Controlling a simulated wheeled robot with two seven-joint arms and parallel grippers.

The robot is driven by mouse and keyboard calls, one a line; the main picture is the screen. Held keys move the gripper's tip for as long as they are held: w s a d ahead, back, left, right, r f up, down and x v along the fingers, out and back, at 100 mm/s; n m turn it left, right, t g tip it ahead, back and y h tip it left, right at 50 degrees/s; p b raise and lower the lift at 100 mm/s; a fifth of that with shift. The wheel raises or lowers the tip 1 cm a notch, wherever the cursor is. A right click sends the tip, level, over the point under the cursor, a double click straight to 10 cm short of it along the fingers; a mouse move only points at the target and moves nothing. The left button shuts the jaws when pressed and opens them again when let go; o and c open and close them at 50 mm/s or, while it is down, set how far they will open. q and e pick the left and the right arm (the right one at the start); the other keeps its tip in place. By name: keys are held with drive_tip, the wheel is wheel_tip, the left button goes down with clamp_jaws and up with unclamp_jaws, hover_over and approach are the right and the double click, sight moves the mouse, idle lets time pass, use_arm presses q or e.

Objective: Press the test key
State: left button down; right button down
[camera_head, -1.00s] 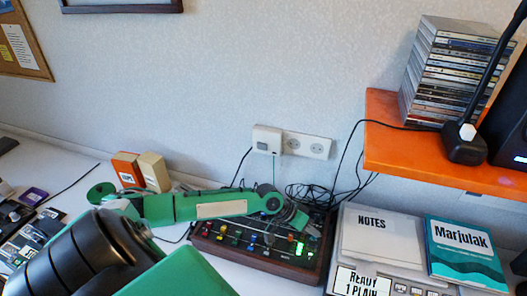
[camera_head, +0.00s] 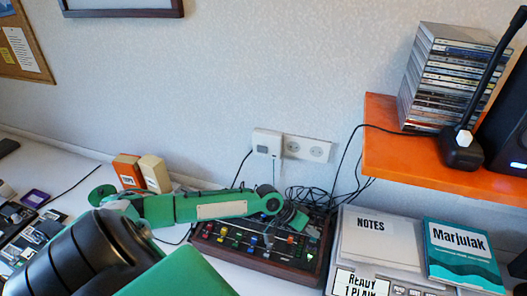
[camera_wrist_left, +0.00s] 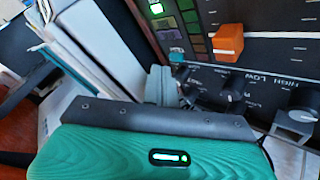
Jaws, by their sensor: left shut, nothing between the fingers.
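The dark mixer-like panel (camera_head: 250,262) with wooden edges sits on the desk, with rows of coloured caps and knobs. No key marked test can be read. My left gripper (camera_head: 270,236) is over the panel, its jaws shut and empty. In the left wrist view its grey-green fingers (camera_wrist_left: 160,86) point at the panel, near a small teal piece (camera_wrist_left: 176,57) that may be a key. I cannot tell whether they touch. My right gripper is out of view.
Black cables (camera_head: 305,196) lie behind the panel, below a wall socket (camera_head: 307,148). A pale device (camera_head: 345,280) with notes and a teal book (camera_head: 460,250) stands right of it. An orange shelf (camera_head: 400,165) overhangs the right side. Two small boxes (camera_head: 154,172) stand at the left.

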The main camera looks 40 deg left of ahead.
use_arm(q)
wheel_tip(320, 180, up, 6)
drive_tip(key=p, duration=0.5)
idle(0.4)
idle(0.4)
